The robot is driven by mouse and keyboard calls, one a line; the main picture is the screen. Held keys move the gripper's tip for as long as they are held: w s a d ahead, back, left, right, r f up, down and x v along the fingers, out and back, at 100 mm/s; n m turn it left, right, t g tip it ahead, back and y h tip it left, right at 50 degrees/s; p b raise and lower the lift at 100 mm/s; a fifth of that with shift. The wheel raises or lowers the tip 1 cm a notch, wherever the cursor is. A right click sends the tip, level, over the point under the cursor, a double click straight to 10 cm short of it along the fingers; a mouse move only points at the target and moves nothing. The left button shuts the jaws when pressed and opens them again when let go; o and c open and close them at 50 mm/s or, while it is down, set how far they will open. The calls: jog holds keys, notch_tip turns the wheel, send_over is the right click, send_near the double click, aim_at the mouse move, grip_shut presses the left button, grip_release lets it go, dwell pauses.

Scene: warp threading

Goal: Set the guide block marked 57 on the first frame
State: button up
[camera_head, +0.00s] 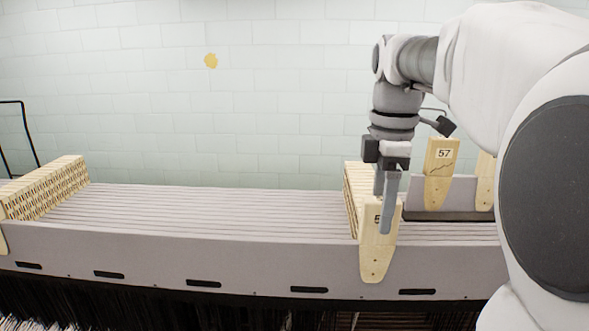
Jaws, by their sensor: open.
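A pale wooden guide block marked 57 (441,160) stands upright at the right, behind the near rail. A second wooden block (375,262) is on the front grey rail, tapering downward over its front face. Its label starts with 5, and the rest is hidden by my gripper. My gripper (386,217) points down in front of or at this front block, with its fingers overlapping the block's upper part. It is open. Whether the fingers touch the block cannot be told. The long grey frames (210,215) lie side by side across the view.
A row of wooden blocks (351,195) runs back behind the front block, and another row (60,186) stands at the left end. One more block (485,183) is partly hidden by my arm at right. The frames between the rows are clear on top.

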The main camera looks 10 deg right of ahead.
notch_tip(320, 180, up, 17)
jog(key=p, duration=0.3)
jog(key=s+a+f+m+t, duration=0.2)
jog(key=s+a+f+m, duration=0.1)
jog(key=f, duration=0.5)
jog(key=s+a+f+m+t+b, duration=0.1)
jog(key=s+a+f+m, duration=0.3)
jog(key=f+m, duration=0.3)
jog(key=s+a+f+m+t+b, duration=0.1)
jog(key=s+a+f+m+t, duration=0.1)
jog(key=f, duration=0.8)
jog(key=s+a+m, duration=0.1)
jog(key=s+m, duration=0.1)
jog(key=s, duration=0.1)
jog(key=shift+s+a+m+t, duration=0.2)
jog(key=shift+a+m+t, duration=0.1)
jog(key=shift+m, duration=0.1)
jog(key=shift+c, duration=1.2)
jog(key=shift+d, duration=0.1)
jog(key=shift+d, duration=0.1)
